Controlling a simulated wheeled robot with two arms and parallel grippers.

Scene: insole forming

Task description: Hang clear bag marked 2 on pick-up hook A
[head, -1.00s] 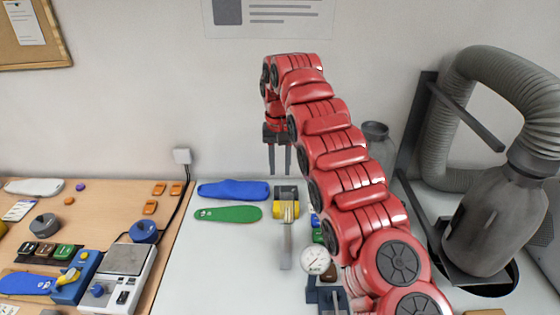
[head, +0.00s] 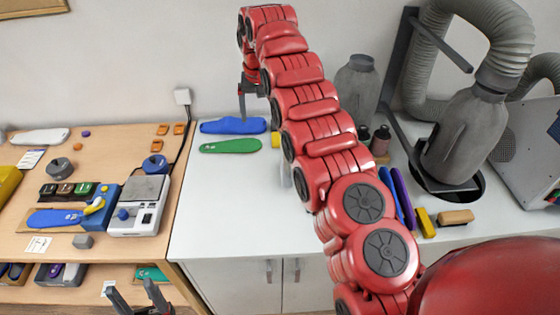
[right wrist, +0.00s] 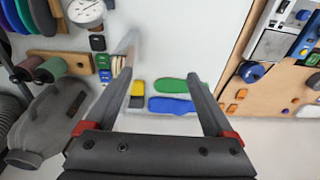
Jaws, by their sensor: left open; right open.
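I cannot make out the clear bag marked 2 or pick-up hook A in either view. My right gripper (head: 254,103) is open and empty at the back of the white worktop, near the wall. My left gripper (head: 132,289) is open and empty at the bottom left, in front of the wooden bench.
The wooden bench (head: 110,160) at left holds a scale (head: 138,203) and small parts. Shelves below hold bins. My red right arm crosses and hides the middle of the white worktop (head: 225,200). A grey bottle-shaped machine with a hose (head: 465,135) stands right.

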